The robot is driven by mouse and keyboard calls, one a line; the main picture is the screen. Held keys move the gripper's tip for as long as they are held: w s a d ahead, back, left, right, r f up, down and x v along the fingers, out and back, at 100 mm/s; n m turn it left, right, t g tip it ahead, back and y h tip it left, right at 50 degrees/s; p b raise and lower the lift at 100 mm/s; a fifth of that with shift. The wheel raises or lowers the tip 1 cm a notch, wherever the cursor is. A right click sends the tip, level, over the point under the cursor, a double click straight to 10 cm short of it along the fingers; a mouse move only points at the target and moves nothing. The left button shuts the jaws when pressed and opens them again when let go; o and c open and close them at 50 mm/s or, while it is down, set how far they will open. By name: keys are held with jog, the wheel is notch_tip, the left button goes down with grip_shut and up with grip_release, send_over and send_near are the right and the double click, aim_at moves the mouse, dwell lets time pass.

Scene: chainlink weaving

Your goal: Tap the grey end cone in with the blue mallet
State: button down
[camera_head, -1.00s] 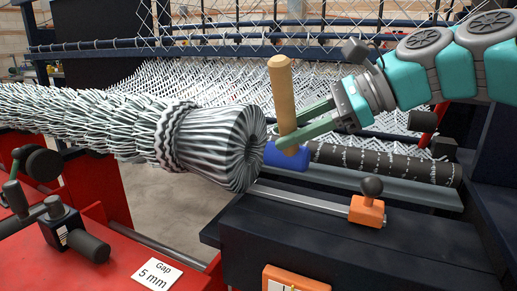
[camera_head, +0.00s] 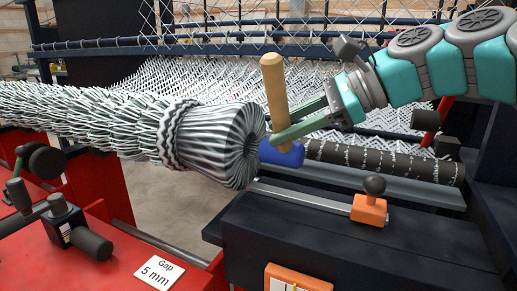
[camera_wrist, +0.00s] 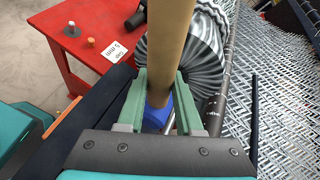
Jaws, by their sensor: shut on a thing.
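The blue mallet has a wooden handle (camera_head: 274,85) and a blue head (camera_head: 281,153). My gripper (camera_head: 280,134) is shut on the handle just above the head, with the handle upright. The grey end cone (camera_head: 218,145) is ribbed and sits at the right end of the woven wire roll (camera_head: 90,118). In the head view the mallet head is at the cone's right end face; I cannot tell whether they touch. In the wrist view the handle (camera_wrist: 168,45) stands between the green fingers (camera_wrist: 161,95), and the cone (camera_wrist: 205,50) is behind it.
A dark bar (camera_head: 380,162) lies right of the mallet head. An orange slider with a black knob (camera_head: 370,208) sits on a rail below. A red table (camera_head: 110,265) with a "Gap 5 mm" card (camera_head: 158,272) is at front left. Chainlink mesh (camera_head: 235,80) spreads behind.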

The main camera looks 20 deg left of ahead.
jog(key=shift+d, duration=0.1)
jog(key=shift+s+d, duration=0.2)
jog(key=shift+d, duration=2.25)
